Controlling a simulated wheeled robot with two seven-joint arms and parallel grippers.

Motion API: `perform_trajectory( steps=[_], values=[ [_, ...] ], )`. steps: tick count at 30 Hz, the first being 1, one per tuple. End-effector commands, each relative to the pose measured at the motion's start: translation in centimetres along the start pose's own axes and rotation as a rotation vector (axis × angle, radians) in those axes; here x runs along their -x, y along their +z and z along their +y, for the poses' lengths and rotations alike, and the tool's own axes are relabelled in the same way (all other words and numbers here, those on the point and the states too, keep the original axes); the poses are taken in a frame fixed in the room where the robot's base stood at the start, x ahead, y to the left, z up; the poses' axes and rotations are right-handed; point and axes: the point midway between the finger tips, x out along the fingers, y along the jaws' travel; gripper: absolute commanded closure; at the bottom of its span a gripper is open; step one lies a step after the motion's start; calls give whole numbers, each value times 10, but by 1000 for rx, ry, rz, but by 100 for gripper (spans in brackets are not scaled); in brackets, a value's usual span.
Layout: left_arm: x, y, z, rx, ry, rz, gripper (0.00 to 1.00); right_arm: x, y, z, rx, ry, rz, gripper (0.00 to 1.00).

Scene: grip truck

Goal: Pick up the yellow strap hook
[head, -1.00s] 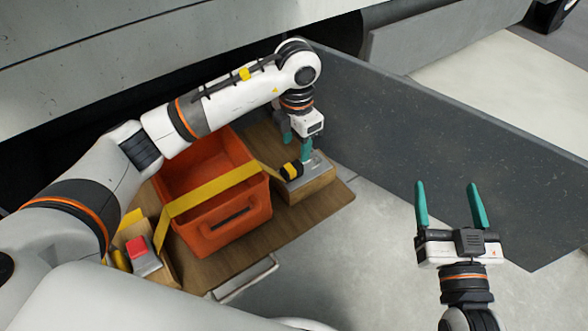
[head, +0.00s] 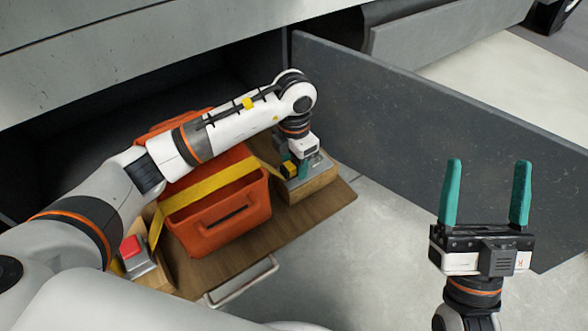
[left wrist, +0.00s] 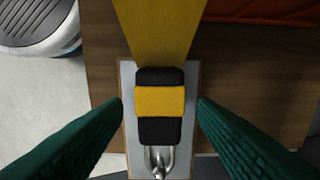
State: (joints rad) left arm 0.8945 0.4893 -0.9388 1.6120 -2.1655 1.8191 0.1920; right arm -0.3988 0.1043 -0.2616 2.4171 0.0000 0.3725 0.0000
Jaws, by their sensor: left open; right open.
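The yellow strap hook (head: 289,169) is a black block with a yellow band at the end of the yellow strap (head: 212,184). It lies over a metal plate on a wooden block beside the orange crate. In the left wrist view the hook (left wrist: 160,128) sits between the two green fingers, with a metal loop (left wrist: 158,160) at its lower end. My left gripper (head: 298,172) is open, with a finger on each side of the hook and small gaps showing. My right gripper (head: 486,190) is open and empty at the right, away from the hook.
The orange crate (head: 222,225) stands on a wooden board (head: 235,261) with a metal handle (head: 243,281) at its front. A red button box (head: 132,248) is at the left end. A grey panel (head: 400,125) rises behind the wooden block. Pale floor lies to the right.

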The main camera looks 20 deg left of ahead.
Motion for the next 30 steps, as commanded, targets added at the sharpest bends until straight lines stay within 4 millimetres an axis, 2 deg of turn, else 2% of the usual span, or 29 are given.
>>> perform_trajectory(
  steps=[8, 11, 18, 30],
  values=[
    [-2, 0, 0, 0, 0, 0, 47, 0, 3, 0, -1, 1, -20, 26],
    [-2, 0, 0, 0, 0, 0, 60, 0, 3, 0, -1, 1, -19, 26],
    [-2, 0, 0, 0, 0, 0, 98, 0, 3, 0, -1, 1, -19, 26],
    [5, 0, 0, 0, -1, 1, 98, -2, -1, 0, 0, 0, 12, 26]
  ],
)
